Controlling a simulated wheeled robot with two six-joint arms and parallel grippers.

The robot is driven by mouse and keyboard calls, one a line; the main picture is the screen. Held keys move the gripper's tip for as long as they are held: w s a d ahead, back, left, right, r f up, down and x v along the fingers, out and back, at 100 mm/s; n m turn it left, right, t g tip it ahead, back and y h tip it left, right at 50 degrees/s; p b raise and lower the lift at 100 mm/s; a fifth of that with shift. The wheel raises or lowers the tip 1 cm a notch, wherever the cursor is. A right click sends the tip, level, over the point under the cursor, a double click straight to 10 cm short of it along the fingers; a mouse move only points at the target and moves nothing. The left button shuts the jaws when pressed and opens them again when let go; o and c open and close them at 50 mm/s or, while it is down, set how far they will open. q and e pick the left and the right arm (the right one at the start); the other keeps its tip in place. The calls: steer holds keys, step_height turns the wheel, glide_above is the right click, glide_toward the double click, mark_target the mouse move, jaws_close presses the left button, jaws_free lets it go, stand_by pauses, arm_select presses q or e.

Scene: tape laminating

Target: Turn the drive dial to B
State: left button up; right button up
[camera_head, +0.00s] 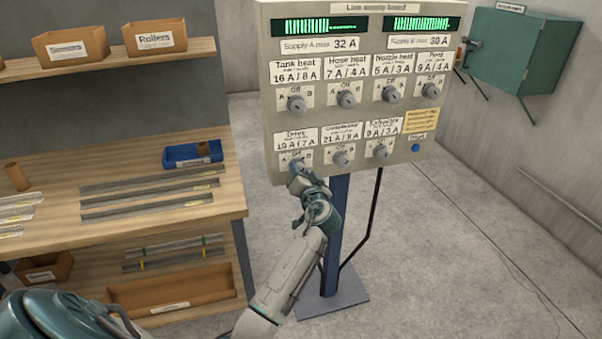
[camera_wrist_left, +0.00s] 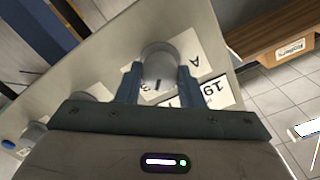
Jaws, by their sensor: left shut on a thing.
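The beige control panel (camera_head: 262,100) stands on a blue post and carries several round grey dials with Off, A and B marks. The drive dial (camera_wrist_left: 157,68) is at the left of the lower row, under a label (camera_head: 297,137) reading "Drive 19 A / 7 A". My left gripper (camera_head: 303,178) is at this dial, and in the head view it hides most of it. In the left wrist view, the two fingers (camera_wrist_left: 160,84) of my left gripper are shut on the dial, one on each side. The dial's pointer setting cannot be made out. My right gripper is not in view.
The compressor-like middle dial (camera_head: 341,158) and another dial (camera_head: 380,152) sit just right of the drive dial. A wooden workbench (camera_head: 140,150) with metal strips and a blue tray (camera_head: 192,155) stands at the left. A green cabinet (camera_head: 515,50) hangs on the right wall.

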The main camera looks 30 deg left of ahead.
arm_select(q)
steer(key=o, duration=1)
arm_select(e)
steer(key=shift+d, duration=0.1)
arm_select(q)
steer(key=b+v, duration=0.3)
steer(key=v, duration=0.7)
steer(key=shift+s+d, duration=0.25)
steer(key=shift+s, duration=0.1)
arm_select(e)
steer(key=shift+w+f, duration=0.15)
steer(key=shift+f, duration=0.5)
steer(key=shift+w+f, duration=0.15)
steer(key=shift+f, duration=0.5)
